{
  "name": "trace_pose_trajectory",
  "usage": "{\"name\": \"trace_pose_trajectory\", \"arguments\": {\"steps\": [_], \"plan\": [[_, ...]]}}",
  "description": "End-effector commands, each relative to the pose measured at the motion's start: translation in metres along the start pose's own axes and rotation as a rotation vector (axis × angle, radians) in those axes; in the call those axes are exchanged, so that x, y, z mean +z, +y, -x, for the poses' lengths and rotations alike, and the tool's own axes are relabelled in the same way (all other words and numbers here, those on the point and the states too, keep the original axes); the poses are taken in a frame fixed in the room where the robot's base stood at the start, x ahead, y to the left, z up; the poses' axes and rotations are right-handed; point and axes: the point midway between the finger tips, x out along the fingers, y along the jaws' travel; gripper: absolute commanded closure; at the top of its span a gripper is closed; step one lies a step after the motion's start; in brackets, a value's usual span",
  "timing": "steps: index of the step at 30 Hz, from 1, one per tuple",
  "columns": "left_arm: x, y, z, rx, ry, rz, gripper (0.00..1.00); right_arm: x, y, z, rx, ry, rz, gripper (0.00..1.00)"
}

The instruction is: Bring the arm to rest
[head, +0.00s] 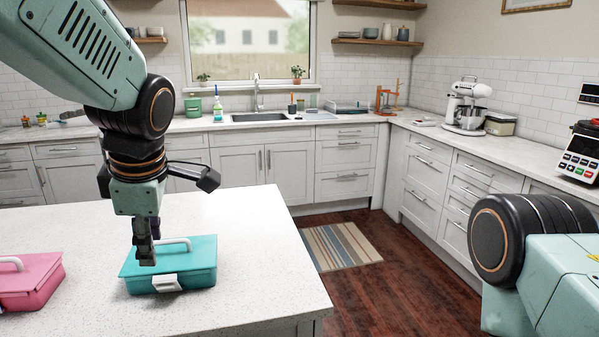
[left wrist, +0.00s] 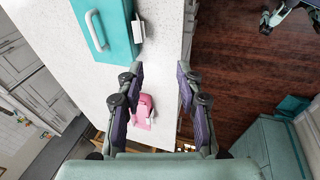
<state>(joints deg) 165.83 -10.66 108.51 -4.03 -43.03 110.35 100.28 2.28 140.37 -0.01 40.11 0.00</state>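My left arm comes in from the upper left in the head view, and its left gripper (head: 147,257) points down at the teal lidded box (head: 190,268). The fingers overlap the left part of the box in that view; I cannot tell whether they touch it. In the left wrist view the left gripper (left wrist: 160,72) is open, with nothing between its fingertips, and the teal box (left wrist: 122,38) lies at the top, beyond the left finger. My right arm shows at the right of the head view, with its gripper out of frame. Dark parts at the wrist view's top right may be that gripper.
A pink box (head: 38,278) with a pale handle stands on the white island top (head: 255,240), left of the teal box. Right of the island is a wooden floor with a striped rug (head: 340,247). Counters with a sink (head: 260,117) and a mixer (head: 467,105) line the walls.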

Motion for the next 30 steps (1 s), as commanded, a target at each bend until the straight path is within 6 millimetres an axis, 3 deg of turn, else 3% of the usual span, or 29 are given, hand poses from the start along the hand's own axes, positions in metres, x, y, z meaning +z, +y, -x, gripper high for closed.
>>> {"name": "trace_pose_trajectory", "arguments": {"steps": [1,11,16,20,24,30], "plan": [[0.000,0.000,0.000,0.000,0.000,0.000,0.64,0.000,0.000,0.000,0.000,0.000,0.000,0.60],[0.014,-0.033,-0.099,-0.056,-0.058,-0.305,0.64,0.000,0.000,-0.007,0.000,0.000,0.000,0.60],[0.020,-0.071,-0.163,-0.085,-0.106,-0.518,0.64,0.000,0.000,-0.011,0.000,0.000,0.000,0.60],[0.022,-0.125,-0.223,-0.108,-0.163,-0.744,0.64,0.000,0.000,-0.016,0.000,0.000,0.000,0.60],[0.020,-0.197,-0.279,-0.118,-0.230,-1.005,0.64,0.000,0.000,-0.022,0.000,-0.001,0.000,0.60],[0.006,-0.305,-0.327,-0.116,-0.314,-1.362,0.64,0.000,0.000,-0.030,0.000,0.000,0.000,0.60]]}}
